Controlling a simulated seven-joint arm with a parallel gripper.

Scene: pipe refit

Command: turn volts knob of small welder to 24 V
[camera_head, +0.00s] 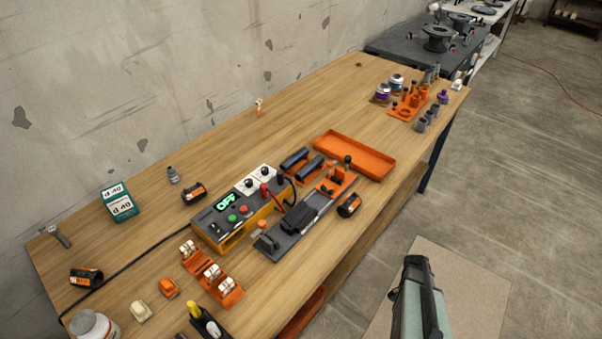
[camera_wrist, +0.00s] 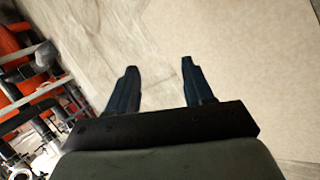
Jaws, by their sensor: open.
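The small welder (camera_head: 240,211) is a yellow and grey box in the middle of the wooden bench. Its panel has a green display that seems to read OFF, green and red buttons, and a white plate (camera_head: 258,181) with two dark knobs. The knob labels are too small to read, so I cannot tell which is volts or its setting. My gripper shows in the wrist view (camera_wrist: 160,80) with two dark fingers apart and nothing between them. It points at the floor. In the head view my arm is in front of the bench, well apart from the welder.
An orange tray (camera_head: 356,156) lies right of the welder. A dark fixture with a clamp (camera_head: 296,222) sits close along its front side. Orange holders with white spools (camera_head: 211,275) stand at its front left. A black cable (camera_head: 134,260) runs left. Bare wood (camera_head: 225,155) lies behind.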

